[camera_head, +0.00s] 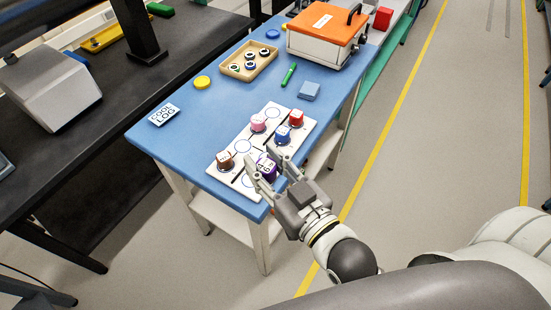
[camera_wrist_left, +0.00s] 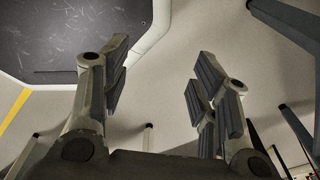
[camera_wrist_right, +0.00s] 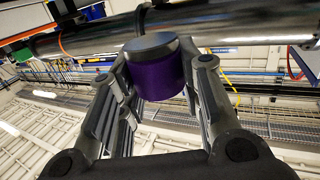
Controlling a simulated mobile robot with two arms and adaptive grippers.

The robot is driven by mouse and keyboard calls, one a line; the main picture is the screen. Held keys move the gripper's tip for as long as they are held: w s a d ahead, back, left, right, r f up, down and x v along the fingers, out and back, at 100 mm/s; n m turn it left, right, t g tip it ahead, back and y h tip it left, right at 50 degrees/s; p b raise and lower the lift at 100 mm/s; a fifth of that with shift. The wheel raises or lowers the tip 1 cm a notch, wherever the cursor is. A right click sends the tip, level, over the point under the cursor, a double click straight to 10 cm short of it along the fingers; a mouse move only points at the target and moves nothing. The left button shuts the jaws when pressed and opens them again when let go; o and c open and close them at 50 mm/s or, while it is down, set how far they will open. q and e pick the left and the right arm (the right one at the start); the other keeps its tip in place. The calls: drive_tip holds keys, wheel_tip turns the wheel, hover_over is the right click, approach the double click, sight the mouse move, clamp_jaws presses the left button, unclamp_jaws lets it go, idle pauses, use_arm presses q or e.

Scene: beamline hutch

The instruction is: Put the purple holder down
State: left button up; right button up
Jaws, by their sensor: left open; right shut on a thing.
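My right gripper (camera_head: 267,172) is shut on the purple holder (camera_head: 269,165), at the near end of the white board (camera_head: 252,193). In the right wrist view the purple holder (camera_wrist_right: 158,78), with a grey end face, sits between the fingertips. I cannot tell whether it touches the board; the fingers partly hide it in the head view. On the board stand a brown holder (camera_head: 225,161), a pink holder (camera_head: 258,124), a blue holder (camera_head: 282,136) and a red holder (camera_head: 296,119). My left gripper (camera_wrist_left: 160,85) is open and empty over the floor in the left wrist view.
The blue table (camera_head: 190,135) also holds a "COOL LOG" card (camera_head: 164,115), a yellow disc (camera_head: 202,83), a wooden tray (camera_head: 227,70) with several small round items, a green marker (camera_head: 289,75), a light blue block (camera_head: 310,91) and an orange-lidded box (camera_head: 322,48).

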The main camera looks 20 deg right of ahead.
drive_tip(key=shift+w+d+f+b, duration=0.1)
drive_tip(key=shift+w+f+b, duration=0.25)
drive_tip(key=shift+w+b, duration=0.2)
drive_tip(key=shift+w+d+f+b, duration=0.1)
drive_tip(key=shift+w+f+b, duration=0.2)
drive_tip(key=shift+w+b, duration=0.25)
drive_tip(key=w+d+f, duration=0.1)
drive_tip(key=w+f, duration=0.1)
drive_tip(key=w, duration=0.1)
drive_tip(key=w+d+f+p, duration=0.1)
drive_tip(key=w+f, duration=0.2)
drive_tip(key=w+d+f, duration=0.1)
drive_tip(key=w+f, duration=0.1)
drive_tip(key=w, duration=0.2)
drive_tip(key=shift+d+f, duration=0.15)
drive_tip(key=shift+f, duration=0.05)
drive_tip(key=shift+w+d+f, duration=0.15)
drive_tip(key=shift+w+f, duration=0.2)
drive_tip(key=shift+f, duration=0.15)
wheel_tip(320, 180, down, 3)
drive_tip(key=shift+r+p, duration=0.1)
drive_tip(key=shift+p, duration=0.35)
use_arm(q)
drive_tip(key=shift+a+f, duration=0.25)
drive_tip(key=shift+f, duration=0.25)
drive_tip(key=shift+a, duration=0.1)
use_arm(e)
drive_tip(key=shift+f, duration=0.25)
